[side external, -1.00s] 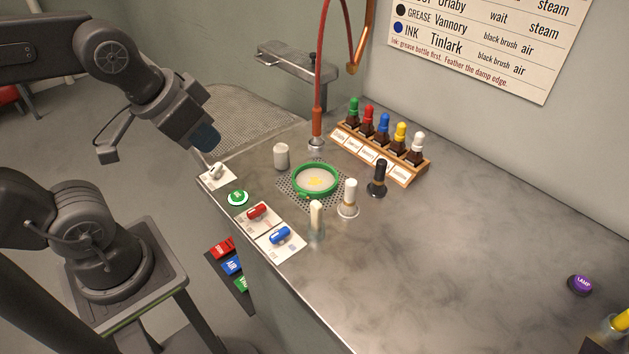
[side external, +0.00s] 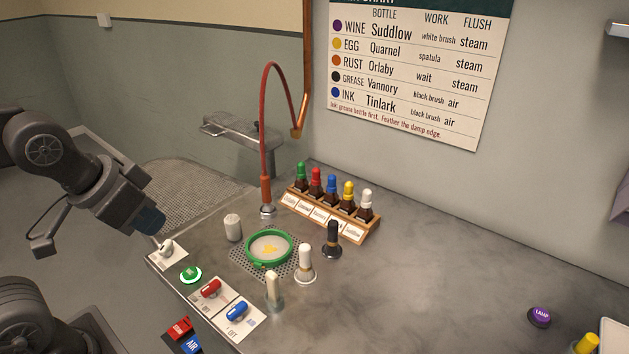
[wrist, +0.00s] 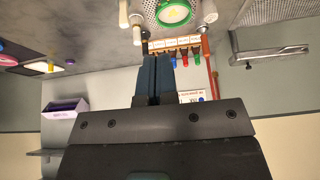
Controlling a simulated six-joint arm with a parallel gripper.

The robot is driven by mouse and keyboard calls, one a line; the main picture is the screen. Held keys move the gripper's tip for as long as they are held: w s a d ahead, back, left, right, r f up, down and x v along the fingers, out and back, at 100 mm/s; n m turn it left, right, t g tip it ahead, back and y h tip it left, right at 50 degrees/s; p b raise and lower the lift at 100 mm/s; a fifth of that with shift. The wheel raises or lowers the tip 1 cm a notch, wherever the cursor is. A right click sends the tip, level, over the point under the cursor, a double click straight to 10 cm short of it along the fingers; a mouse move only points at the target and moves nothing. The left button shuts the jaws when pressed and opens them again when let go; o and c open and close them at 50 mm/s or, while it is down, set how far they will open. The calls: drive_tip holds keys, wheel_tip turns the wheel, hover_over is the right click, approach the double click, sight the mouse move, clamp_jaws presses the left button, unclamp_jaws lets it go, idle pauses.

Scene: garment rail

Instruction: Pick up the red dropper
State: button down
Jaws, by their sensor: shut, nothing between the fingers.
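The red dropper (side external: 316,175) is the red top of a dark bottle in a wooden rack. It stands second from the left, between the green (side external: 301,169) and blue (side external: 332,183) droppers. In the wrist view, which is upside down, the red dropper (wrist: 184,62) shows just right of my fingers. My gripper (side external: 150,222) is at the left edge of the counter in the side view, well away from the rack and above a white switch plate. In the wrist view its fingers (wrist: 156,75) are together and empty, hiding some rack bottles.
A green hoop (side external: 269,262) with a yellow-stained cloth, a white-topped holder (side external: 304,264), a black-topped one (side external: 332,240) and a cream one (side external: 273,291) stand before the rack. A red hose (side external: 265,140) rises behind. The right counter is mostly clear.

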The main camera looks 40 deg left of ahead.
drive_tip(key=c, duration=1.3)
unclamp_jaws()
